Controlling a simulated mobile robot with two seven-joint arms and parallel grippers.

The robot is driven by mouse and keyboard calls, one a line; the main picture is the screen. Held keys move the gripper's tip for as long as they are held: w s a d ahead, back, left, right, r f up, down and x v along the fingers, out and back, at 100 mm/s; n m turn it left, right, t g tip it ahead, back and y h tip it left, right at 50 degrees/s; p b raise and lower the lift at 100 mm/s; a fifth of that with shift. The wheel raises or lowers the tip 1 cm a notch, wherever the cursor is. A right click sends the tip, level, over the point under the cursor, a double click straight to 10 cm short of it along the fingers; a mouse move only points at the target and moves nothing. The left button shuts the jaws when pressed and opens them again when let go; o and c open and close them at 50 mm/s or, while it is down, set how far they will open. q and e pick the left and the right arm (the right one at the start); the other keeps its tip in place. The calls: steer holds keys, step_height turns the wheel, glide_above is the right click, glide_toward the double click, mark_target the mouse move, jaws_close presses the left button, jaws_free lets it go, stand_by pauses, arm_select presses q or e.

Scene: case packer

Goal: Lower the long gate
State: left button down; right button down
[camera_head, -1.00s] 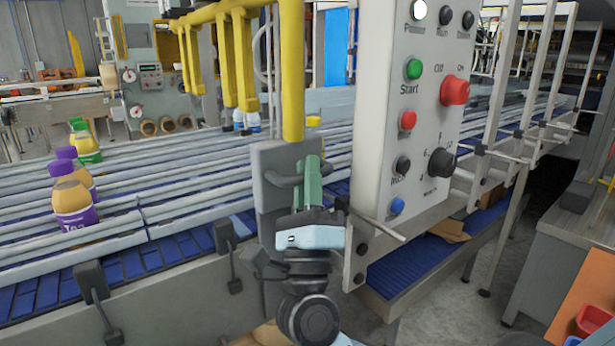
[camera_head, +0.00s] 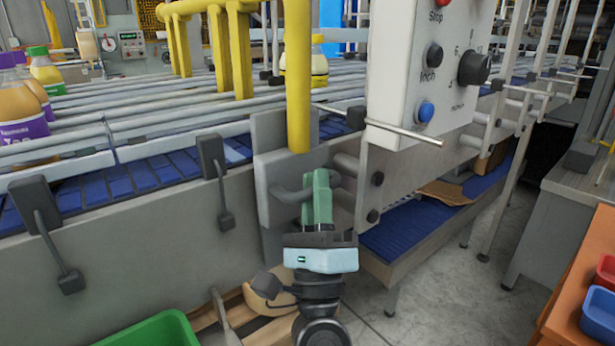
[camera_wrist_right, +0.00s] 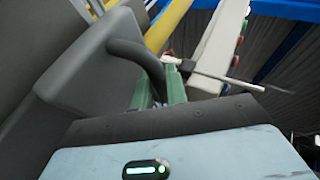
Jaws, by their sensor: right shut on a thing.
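The long gate is a yellow frame (camera_head: 235,60) with several downward prongs over the conveyor. Its yellow post (camera_head: 298,85) runs down to a grey plate (camera_head: 268,215) with a curved grey handle (camera_head: 290,192). My right gripper (camera_head: 318,195), with green fingers, is shut on this handle at the conveyor's front side. The right wrist view also shows the dark handle (camera_wrist_right: 140,52) running in between the green fingers, beside the plate (camera_wrist_right: 85,85). The exact contact is partly hidden. My left gripper is not in view.
A control panel (camera_head: 395,100) stands just right of the post, with a thin metal rod (camera_head: 385,127) sticking out nearby. Bottles (camera_head: 22,108) stand on the conveyor at left. A green bin (camera_head: 155,332) is below. An orange table (camera_head: 575,290) with small bins is at right.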

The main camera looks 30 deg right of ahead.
step_height(320, 180, down, 3)
steer(key=shift+f+b, duration=0.1)
steer(key=shift+b, duration=0.65)
steer(key=shift+w+f, duration=0.1)
steer(key=c, duration=1.7)
jaws_free()
